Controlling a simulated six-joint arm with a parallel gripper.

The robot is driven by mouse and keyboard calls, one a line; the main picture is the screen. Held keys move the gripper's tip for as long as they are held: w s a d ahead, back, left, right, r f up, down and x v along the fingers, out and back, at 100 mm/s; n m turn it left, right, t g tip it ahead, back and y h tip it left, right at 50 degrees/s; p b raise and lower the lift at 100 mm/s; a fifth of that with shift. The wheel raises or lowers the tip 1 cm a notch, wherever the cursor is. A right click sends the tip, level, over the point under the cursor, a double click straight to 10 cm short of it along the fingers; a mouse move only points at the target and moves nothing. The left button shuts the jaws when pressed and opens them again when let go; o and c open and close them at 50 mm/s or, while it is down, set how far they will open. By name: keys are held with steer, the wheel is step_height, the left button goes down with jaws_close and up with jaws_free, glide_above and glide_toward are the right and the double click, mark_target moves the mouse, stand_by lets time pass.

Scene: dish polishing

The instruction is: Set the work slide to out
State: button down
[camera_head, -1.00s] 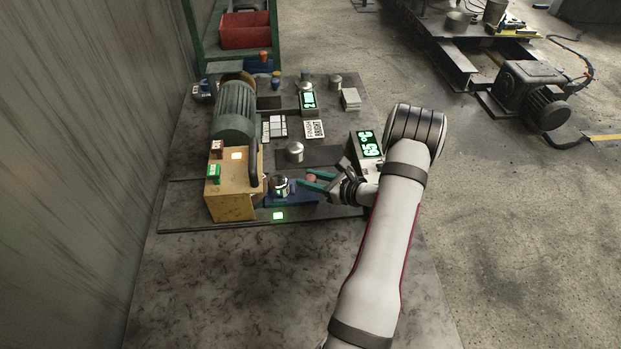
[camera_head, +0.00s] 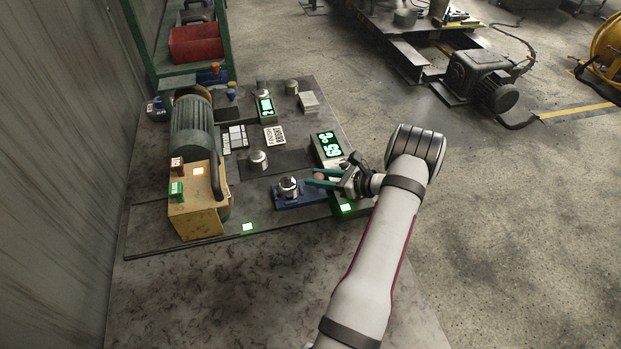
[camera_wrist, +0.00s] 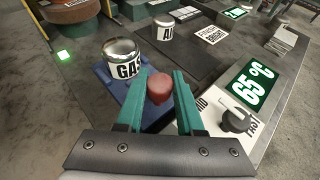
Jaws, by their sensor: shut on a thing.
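The work slide is a blue plate (camera_head: 290,201) with a red knob (camera_wrist: 158,88) at its right end. A shiny metal cup (camera_head: 288,185) stands on it, with a label reading "GAS" in the wrist view (camera_wrist: 122,60). The slide sits apart from the yellow machine housing (camera_head: 195,215), with a clear gap between them. My gripper (camera_head: 312,178) has its green fingers shut on the knob, one on either side; they also show in the wrist view (camera_wrist: 161,75). The fingers partly hide the slide's right end.
A green lamp (camera_head: 247,227) lies left of the slide and another (camera_head: 346,208) right of it. A "65 °C" display (camera_head: 328,143) with a dial (camera_wrist: 237,121) stands beside my gripper. Another metal piece (camera_head: 258,160) stands behind. The bench front is clear.

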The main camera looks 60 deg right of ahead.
steer(key=shift+s+d, duration=0.2)
steer(key=shift+d, duration=0.05)
steer(key=c, duration=0.7)
jaws_free()
steer(key=shift+o, duration=0.8)
steer(key=shift+a, duration=0.1)
steer(key=v, duration=1.5)
steer(key=shift+s+a+r, duration=0.1)
steer(key=shift+s+r, duration=0.1)
steer(key=shift+s, duration=0.1)
steer(key=shift+w, duration=0.1)
